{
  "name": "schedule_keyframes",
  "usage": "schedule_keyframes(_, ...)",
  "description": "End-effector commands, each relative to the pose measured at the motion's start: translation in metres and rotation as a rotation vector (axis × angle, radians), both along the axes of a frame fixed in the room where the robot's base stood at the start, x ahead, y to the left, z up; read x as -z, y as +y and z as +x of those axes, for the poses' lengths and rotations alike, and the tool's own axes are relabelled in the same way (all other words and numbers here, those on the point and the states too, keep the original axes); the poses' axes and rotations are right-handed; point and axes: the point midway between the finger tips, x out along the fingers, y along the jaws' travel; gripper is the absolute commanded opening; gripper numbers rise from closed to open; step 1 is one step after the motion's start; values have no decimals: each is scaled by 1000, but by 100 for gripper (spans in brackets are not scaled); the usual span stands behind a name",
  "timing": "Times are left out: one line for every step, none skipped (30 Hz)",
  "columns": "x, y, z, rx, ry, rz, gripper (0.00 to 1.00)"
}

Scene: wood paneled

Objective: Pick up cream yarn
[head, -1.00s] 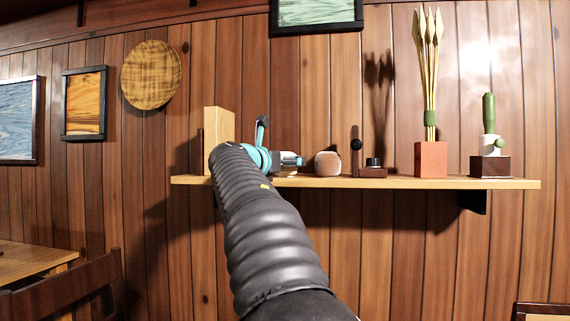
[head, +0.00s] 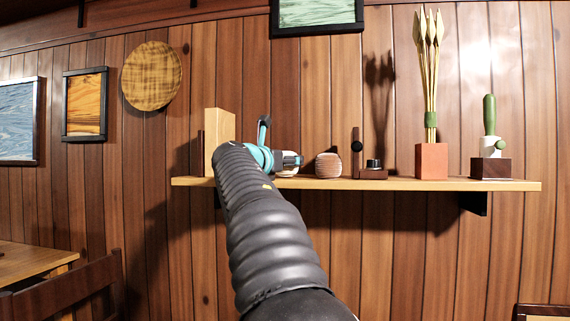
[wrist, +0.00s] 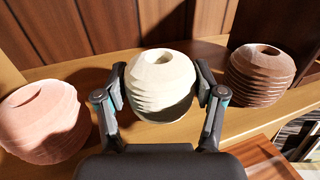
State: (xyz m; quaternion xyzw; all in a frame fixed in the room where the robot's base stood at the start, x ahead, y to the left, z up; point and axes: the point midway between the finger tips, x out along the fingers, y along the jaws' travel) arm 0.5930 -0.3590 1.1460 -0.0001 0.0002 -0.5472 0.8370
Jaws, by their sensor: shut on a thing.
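The cream yarn (wrist: 162,82) is a pale ribbed ball with a hole in its top, in the middle of the wrist view. My gripper (wrist: 160,75) is shut on it, with one finger against each side. In the head view a pale part of the cream yarn (head: 291,157) shows beside my gripper (head: 284,161), just at the shelf top. My arm hides much of this spot. In the wrist view I cannot tell whether the yarn touches the shelf.
In the wrist view a pink ball (wrist: 43,120) stands left and a brown ball (wrist: 259,68) right, both close. The wall shelf (head: 400,183) also bears a pinkish ball (head: 328,165), a small dark stand (head: 372,173) and a terracotta block (head: 431,160). A wooden block (head: 219,127) stands left.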

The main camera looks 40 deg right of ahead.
Motion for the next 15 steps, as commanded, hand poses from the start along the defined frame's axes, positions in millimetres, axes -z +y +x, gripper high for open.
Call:
schedule_keyframes(-6, 0, 0, 0, -1, 0, 34)
schedule_keyframes(-9, 0, 0, 0, -2, 1, 34)
schedule_keyframes(-15, 0, 0, 0, -2, 0, 34)
schedule_keyframes(-20, 0, 0, 0, -3, -1, 34)
schedule_keyframes(-25, 0, 0, 0, -3, -1, 34)
schedule_keyframes(-33, 0, 0, 0, -4, 0, 34)
schedule_keyframes(-40, 0, 0, 0, -4, -2, 34)
schedule_keyframes(-47, 0, 0, 0, -5, -1, 34)
schedule_keyframes(-53, 0, 1, 0, -4, 0, 34)
schedule_keyframes(-53, -1, 1, 1, -4, -1, 34)
schedule_keyframes(-57, 0, 1, 1, -4, 0, 34)
schedule_keyframes(-63, 0, 1, 1, -4, 0, 34)
schedule_keyframes(-66, 0, 1, 0, -4, -1, 34)
schedule_keyframes(-70, 0, 0, 0, -4, 0, 34)
schedule_keyframes(-74, 0, 0, 1, -4, -1, 34)
